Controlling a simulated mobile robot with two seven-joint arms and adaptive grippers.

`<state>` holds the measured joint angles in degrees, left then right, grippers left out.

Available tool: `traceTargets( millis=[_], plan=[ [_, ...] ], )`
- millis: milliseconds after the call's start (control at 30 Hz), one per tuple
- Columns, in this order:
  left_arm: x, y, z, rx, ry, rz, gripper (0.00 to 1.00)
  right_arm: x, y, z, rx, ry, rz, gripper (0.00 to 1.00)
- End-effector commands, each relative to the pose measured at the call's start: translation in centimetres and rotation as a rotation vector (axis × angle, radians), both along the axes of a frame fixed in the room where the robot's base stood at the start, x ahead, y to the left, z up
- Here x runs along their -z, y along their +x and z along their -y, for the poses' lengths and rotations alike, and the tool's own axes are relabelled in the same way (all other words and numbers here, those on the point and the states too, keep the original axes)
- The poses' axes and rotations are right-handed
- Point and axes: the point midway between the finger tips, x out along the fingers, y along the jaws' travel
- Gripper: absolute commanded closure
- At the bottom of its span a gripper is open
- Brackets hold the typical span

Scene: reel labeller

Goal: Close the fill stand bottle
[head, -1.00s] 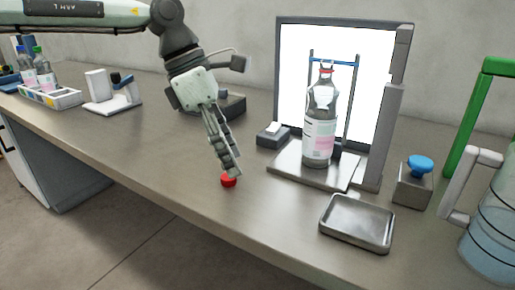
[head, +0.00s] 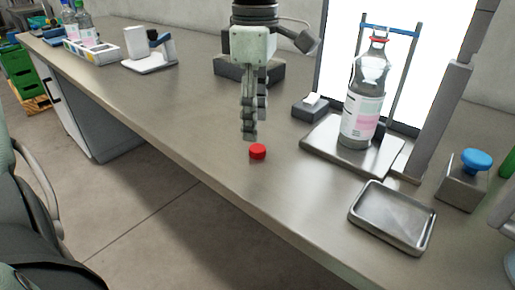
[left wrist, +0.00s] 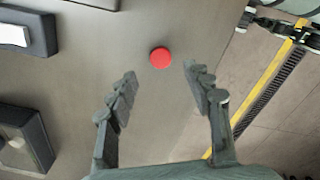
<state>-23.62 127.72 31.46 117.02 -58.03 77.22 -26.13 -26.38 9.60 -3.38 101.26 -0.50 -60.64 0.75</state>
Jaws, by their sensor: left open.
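A red cap (head: 257,151) lies on the workbench near its front edge. The fill stand bottle (head: 366,98), clear with a white and pink label, stands upright on the fill stand (head: 345,150) in front of a lit white panel. Red shows at its neck, just under the blue crossbar; I cannot tell whether its mouth is closed. My left gripper (head: 249,137) points down just above and behind the red cap. In the left wrist view the gripper (left wrist: 160,90) is open and empty, and the red cap (left wrist: 161,58) shows ahead, between the line of the fingers. My right gripper is not in view.
A metal tray (head: 392,217) lies in front of the stand, with a blue-knobbed block (head: 474,165) to its right. A small dark block (head: 311,107) sits left of the stand. The bench is clear left of the cap.

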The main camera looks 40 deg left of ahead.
Motion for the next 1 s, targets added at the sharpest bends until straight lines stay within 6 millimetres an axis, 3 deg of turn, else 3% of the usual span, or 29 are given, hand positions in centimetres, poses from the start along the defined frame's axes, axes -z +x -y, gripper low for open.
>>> traceTargets(
  millis=[267, 400, 600, 933, 1000],
  plan=[
    [0.9, -0.1, 0.1, 0.001, 0.000, -0.003, 0.49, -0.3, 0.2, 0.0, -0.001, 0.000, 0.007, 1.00],
    [3.1, -0.1, 0.5, 0.002, -0.002, -0.005, 0.49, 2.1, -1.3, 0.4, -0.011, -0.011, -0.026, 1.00],
    [5.1, 0.0, 0.5, 0.001, 0.000, -0.001, 0.49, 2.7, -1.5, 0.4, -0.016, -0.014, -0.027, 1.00],
    [5.1, 0.0, 0.5, 0.000, -0.001, 0.001, 0.49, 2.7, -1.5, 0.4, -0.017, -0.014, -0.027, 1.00],
    [5.1, 0.0, 0.5, 0.000, -0.001, 0.001, 0.55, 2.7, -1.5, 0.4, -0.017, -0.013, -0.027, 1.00]
  ],
)
